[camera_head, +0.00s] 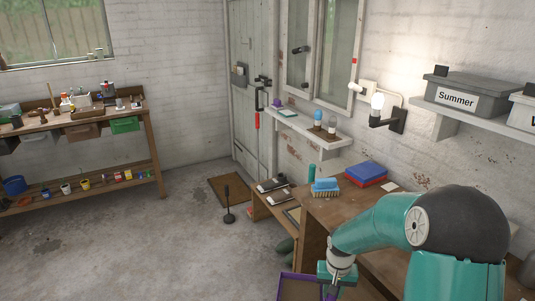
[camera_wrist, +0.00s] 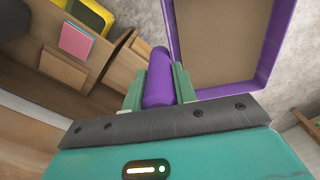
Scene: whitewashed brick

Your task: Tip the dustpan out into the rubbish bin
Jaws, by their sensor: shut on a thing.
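My gripper (camera_wrist: 158,88) is shut on the purple handle (camera_wrist: 158,65) of the dustpan, with one green finger on each side. The purple-rimmed dustpan (camera_wrist: 262,77) fills the upper right of the wrist view. Its inside looks plain brown; I cannot tell whether dirt lies in it. In the head view, the dustpan (camera_head: 281,285) shows at the bottom edge, partly cut off, beside my gripper (camera_head: 335,275) and in front of the wooden desk. I cannot make out a rubbish bin in either view.
The wooden desk (camera_head: 310,204) carries a blue-topped brush (camera_head: 325,187) and a blue-and-red box (camera_head: 366,173). Open compartments (camera_head: 272,205) stand at its left. A dark upright stand (camera_head: 228,212) is on the floor near a brown doormat (camera_head: 228,187). The grey floor (camera_head: 150,240) at left is clear.

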